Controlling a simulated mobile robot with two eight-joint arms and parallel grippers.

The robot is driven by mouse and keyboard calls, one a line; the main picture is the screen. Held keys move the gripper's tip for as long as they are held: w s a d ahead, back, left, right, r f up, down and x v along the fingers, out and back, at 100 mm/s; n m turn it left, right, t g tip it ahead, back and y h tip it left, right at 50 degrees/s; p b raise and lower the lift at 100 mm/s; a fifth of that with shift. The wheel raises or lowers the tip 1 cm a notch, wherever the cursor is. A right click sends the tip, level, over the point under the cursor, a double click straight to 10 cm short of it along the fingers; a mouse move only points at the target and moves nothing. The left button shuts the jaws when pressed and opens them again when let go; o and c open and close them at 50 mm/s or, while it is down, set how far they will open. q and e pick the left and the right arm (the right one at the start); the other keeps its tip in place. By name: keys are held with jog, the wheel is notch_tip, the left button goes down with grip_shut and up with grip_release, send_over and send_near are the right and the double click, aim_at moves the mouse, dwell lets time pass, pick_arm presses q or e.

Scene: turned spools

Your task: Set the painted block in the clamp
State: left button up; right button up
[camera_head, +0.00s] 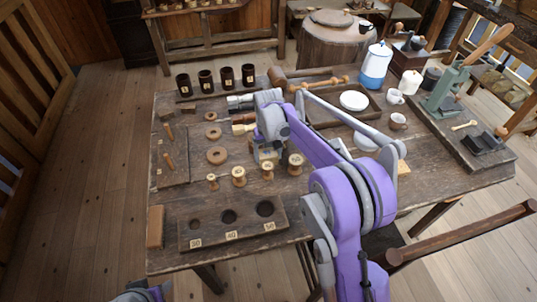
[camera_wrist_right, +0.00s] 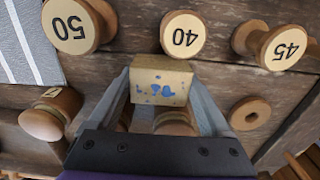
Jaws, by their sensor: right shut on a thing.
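My right gripper (camera_head: 267,152) is over the middle of the workbench, just behind the row of spools. In the wrist view the gripper (camera_wrist_right: 160,84) is shut on the painted block (camera_wrist_right: 160,78), a pale wooden block with blue paint marks on the face shown. In the head view my arm and gripper hide most of the block. A green lever device (camera_head: 447,88) with a wooden handle, which looks like the clamp, stands on a dark board at the right of the bench.
Spools marked 50 (camera_wrist_right: 72,25), 40 (camera_wrist_right: 183,35) and 45 (camera_wrist_right: 280,48) stand close to the block. A holed board (camera_head: 232,224) lies at the front edge. A tray (camera_head: 330,118) with a plate, mugs (camera_head: 397,120) and a blue-white pot (camera_head: 375,66) stand toward the right.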

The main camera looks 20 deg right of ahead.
aim_at(268, 153)
jog(key=shift+f, duration=0.15)
jog(key=shift+f, duration=0.1)
jog(key=o, duration=1.2)
jog(key=shift+o, duration=0.2)
notch_tip(268, 153, up, 12)
jog(key=p, duration=0.1)
jog(key=shift+r, duration=0.25)
